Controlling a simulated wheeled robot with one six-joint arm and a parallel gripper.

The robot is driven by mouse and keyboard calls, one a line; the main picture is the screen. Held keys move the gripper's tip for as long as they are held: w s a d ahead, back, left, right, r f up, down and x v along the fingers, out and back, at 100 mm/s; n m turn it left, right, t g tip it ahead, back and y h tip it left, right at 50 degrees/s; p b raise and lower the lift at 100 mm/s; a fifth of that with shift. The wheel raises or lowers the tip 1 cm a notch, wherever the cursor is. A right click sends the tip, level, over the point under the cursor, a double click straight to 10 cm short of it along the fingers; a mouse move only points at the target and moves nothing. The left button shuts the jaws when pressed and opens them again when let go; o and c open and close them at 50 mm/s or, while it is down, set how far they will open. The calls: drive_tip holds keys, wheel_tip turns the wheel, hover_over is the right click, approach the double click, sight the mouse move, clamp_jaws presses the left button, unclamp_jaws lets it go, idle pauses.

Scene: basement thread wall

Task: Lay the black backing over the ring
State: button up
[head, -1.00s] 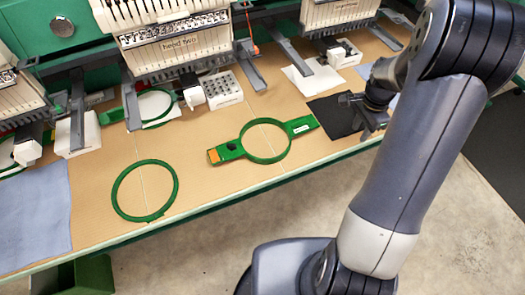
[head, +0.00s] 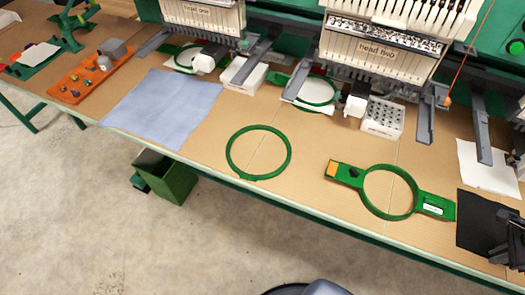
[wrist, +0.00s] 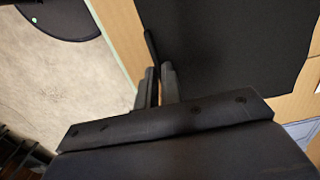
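The black backing (head: 476,220) lies on the table at the right edge of the head view; it fills much of the wrist view (wrist: 225,45). My gripper (head: 508,252) is at its front edge, partly cut off by the frame. In the wrist view my gripper's fingers (wrist: 159,84) are close together, with a raised dark strip of the backing's edge between them. A green ring with two side arms (head: 391,192) lies flat left of the backing, its opening bare. A plain round green ring (head: 258,152) lies further left.
Blue-grey cloth (head: 165,105) and an orange tray (head: 88,72) are on the left. Embroidery heads (head: 375,50) overhang the table's back. A white sheet (head: 487,165) lies behind the backing. Bare table lies between the two rings.

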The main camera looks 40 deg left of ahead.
clamp_jaws()
drive_tip(key=shift+r+p, duration=1.8)
drive_tip(key=shift+r, duration=0.75)
